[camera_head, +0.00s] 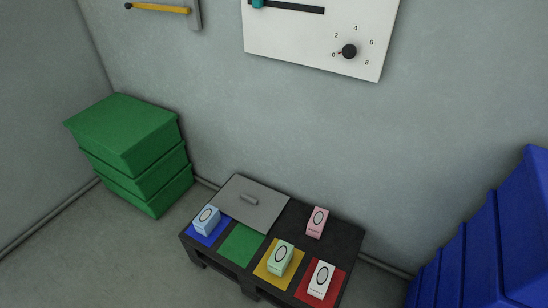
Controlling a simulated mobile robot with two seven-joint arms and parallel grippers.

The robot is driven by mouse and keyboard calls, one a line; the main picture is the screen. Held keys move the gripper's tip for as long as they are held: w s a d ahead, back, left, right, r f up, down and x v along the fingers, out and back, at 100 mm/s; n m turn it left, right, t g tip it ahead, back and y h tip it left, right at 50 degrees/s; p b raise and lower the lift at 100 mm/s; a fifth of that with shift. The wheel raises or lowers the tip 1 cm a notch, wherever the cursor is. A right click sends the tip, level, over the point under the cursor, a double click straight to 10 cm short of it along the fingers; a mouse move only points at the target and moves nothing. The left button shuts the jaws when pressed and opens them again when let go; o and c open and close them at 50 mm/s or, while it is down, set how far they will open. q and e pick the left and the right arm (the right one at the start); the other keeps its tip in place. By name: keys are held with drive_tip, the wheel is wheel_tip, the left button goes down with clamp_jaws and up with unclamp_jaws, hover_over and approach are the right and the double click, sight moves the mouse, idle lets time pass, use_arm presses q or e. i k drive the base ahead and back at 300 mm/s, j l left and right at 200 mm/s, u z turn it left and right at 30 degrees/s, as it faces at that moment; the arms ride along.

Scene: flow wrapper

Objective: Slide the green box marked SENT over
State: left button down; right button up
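A small pale green box (281,259) stands on the yellow square (264,273) of a low dark table (345,238). It has a dark oval and small lettering on its face, too small to read, so I cannot confirm the word SENT. The green square (241,245) to its left is bare. A light blue box (207,219) stands on the blue square, a white box (321,279) on the red square, and a pink box (317,221) on the dark tabletop behind. Neither of my grippers is in view.
A grey panel with a handle (249,199) covers the table's back left. Stacked green bins (135,150) stand left, blue bins (480,250) right. A white wall panel (300,40) with a dial (349,51) and a yellow lever (160,9) are on the wall.

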sight(277, 263)
drive_tip(key=k+l+z, duration=0.1)
drive_tip(key=k, duration=0.45)
drive_tip(key=i+j, duration=0.45)
drive_tip(key=i, duration=0.15)
drive_tip(key=i+j, duration=0.5)
drive_tip(key=z, duration=1.55)
drive_tip(key=i+j, duration=0.05)
